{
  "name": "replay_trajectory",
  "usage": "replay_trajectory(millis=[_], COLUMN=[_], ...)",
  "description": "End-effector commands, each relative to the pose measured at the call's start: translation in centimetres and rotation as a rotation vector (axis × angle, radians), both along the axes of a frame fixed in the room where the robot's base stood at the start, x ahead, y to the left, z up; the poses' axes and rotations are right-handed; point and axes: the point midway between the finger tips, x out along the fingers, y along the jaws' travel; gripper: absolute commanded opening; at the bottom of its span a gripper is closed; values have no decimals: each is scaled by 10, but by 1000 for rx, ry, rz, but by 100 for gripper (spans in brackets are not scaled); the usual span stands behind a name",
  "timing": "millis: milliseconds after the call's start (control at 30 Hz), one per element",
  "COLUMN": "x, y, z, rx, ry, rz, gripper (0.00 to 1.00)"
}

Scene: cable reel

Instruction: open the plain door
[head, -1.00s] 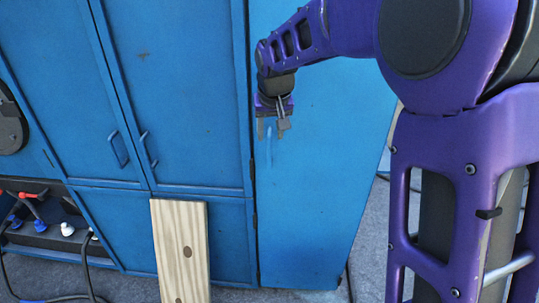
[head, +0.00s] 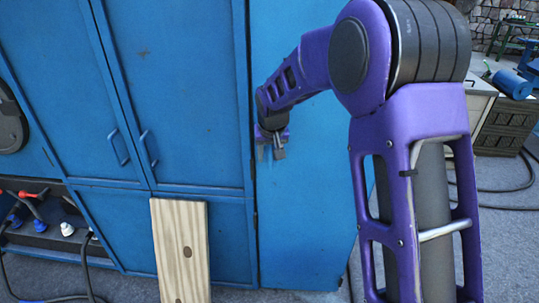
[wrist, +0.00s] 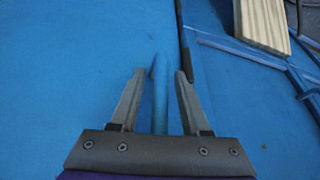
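The plain door (head: 310,220) is a flat blue panel at the right of the blue cabinet and looks shut. Its slim blue upright handle (wrist: 160,95) shows between my fingers in the wrist view. In the head view my gripper (head: 271,155) is in front of the door near its left edge and hides the handle. My gripper, also seen in the wrist view (wrist: 166,78), is open, with one finger on each side of the handle. I see a small gap on each side; contact cannot be told.
A pale wooden board (head: 180,245) leans against the cabinet just left of the plain door. Two panelled blue doors (head: 175,90) with handles are further left. Dark cables (head: 95,270) lie at the lower left. A bench with drawers (head: 505,120) stands at the right.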

Motion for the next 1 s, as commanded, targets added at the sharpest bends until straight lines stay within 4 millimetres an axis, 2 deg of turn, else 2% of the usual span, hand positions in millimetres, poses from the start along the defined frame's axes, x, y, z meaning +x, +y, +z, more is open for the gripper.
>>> replay_trajectory(millis=[33,233,1000], x=[0,0,0], y=[0,0,0], z=[0,0,0], rx=[0,0,0], ry=[0,0,1], rz=[0,0,0], gripper=[36,0,0])
